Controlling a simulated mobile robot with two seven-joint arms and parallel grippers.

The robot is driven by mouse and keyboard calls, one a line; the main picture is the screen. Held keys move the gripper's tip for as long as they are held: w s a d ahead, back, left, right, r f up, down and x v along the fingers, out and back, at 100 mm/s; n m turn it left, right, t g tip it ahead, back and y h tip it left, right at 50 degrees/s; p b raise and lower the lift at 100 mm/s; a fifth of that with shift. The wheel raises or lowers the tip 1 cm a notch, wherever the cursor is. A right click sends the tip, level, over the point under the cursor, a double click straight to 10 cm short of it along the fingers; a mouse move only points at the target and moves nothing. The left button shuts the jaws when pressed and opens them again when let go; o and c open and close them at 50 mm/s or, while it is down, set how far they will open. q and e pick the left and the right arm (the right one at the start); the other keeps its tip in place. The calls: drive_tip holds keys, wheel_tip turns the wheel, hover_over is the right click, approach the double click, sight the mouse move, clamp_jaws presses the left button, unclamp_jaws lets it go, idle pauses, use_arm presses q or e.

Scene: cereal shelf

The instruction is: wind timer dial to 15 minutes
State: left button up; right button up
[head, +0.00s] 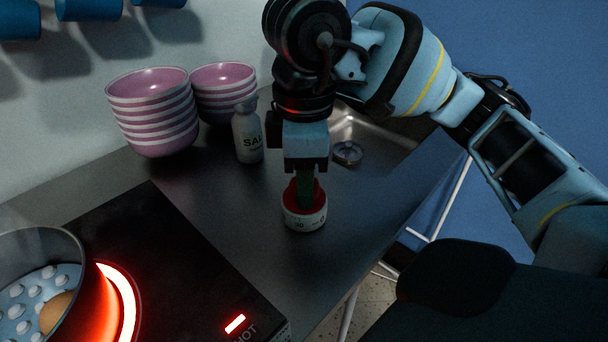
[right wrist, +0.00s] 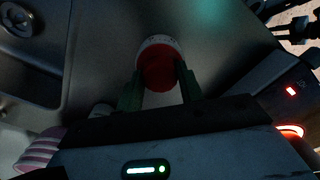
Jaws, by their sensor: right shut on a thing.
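The timer (head: 305,217) is a short white cylinder with printed numbers and a red dial on top. It stands upright on the steel counter, right of the cooktop; "30" is readable on the side facing the head camera. My right gripper (head: 305,192) points straight down over it, its green fingers shut on the red dial. In the right wrist view the fingers (right wrist: 160,90) lie on either side of the red dial (right wrist: 157,68), with the white numbered rim (right wrist: 158,41) beyond. The dial's exact setting cannot be read. My left gripper is not in view.
Stacked pink bowls (head: 150,110), a salt shaker (head: 247,135) and a sink (head: 365,130) stand behind. The counter's right edge is close.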

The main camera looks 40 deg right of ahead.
drive_tip(key=shift+n, duration=0.5)
drive_tip(key=o, duration=0.7)
wheel_tip(320, 180, up, 5)
drive_tip(key=p, duration=0.4)
drive_tip(key=shift+r, duration=0.1)
wheel_tip(320, 180, up, 2)
drive_tip(key=shift+p, duration=1.1)
